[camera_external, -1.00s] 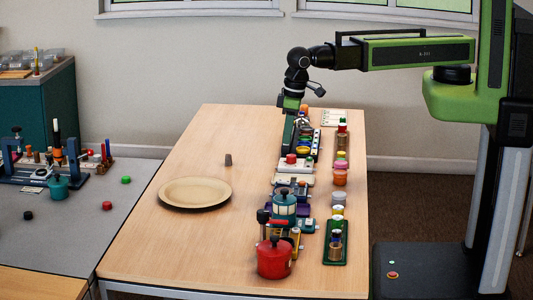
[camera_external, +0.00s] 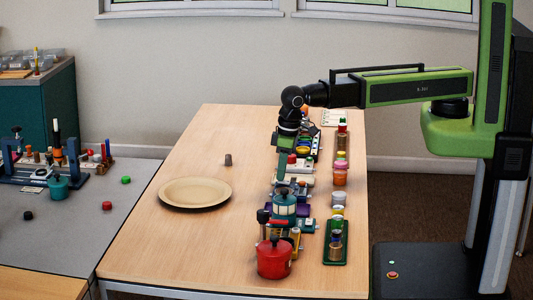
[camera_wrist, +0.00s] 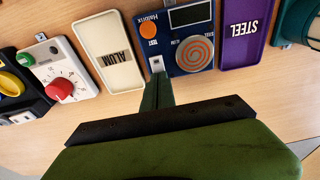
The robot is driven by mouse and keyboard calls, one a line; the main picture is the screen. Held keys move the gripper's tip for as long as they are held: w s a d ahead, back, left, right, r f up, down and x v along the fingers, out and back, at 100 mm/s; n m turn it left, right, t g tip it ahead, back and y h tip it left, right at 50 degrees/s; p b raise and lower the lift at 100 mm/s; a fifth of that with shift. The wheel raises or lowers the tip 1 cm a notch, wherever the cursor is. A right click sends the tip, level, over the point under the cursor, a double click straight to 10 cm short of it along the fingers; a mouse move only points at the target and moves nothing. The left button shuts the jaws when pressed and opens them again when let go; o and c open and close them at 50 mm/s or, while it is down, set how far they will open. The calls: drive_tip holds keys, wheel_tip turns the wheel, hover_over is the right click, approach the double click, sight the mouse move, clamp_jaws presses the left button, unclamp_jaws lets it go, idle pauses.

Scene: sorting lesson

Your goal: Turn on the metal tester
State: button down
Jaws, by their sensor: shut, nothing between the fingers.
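The metal tester (camera_wrist: 182,30) is a dark blue box in the wrist view, with a dark display (camera_wrist: 190,15), an orange test button (camera_wrist: 152,28), a copper spiral plate (camera_wrist: 194,54) and a small white switch (camera_wrist: 157,64) at its near edge. My gripper (camera_wrist: 158,80) is shut and empty. Its tips are right by the switch; I cannot tell if they touch it. In the external view my gripper (camera_external: 281,180) points down over the row, and the tester there is mostly hidden.
A cream ALUM tray (camera_wrist: 108,51) lies left of the tester and a purple STEEL tray (camera_wrist: 242,30) right of it. A white box with a red knob (camera_wrist: 60,88) is further left. A red pot (camera_external: 275,260) stands at the row's near end. The table around the plate (camera_external: 195,192) is mostly clear.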

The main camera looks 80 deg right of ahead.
sight(285, 181)
drive_tip(key=shift+w+f+g+b, duration=0.3)
drive_tip(key=shift+f+g+b, duration=0.1)
drive_tip(key=shift+g+b, duration=0.15)
drive_tip(key=shift+s+d, duration=0.1)
drive_tip(key=shift+s, duration=0.2)
drive_tip(key=shift+s, duration=0.8)
drive_tip(key=shift+w+r+p, duration=0.1)
drive_tip(key=shift+r+p, duration=0.3)
drive_tip(key=shift+p, duration=0.2)
wheel_tip(285, 181, up, 14)
drive_tip(key=p, duration=1.3)
drive_tip(key=shift+w+p, duration=0.2)
drive_tip(key=shift+p, duration=0.2)
drive_tip(key=shift+f, duration=0.15)
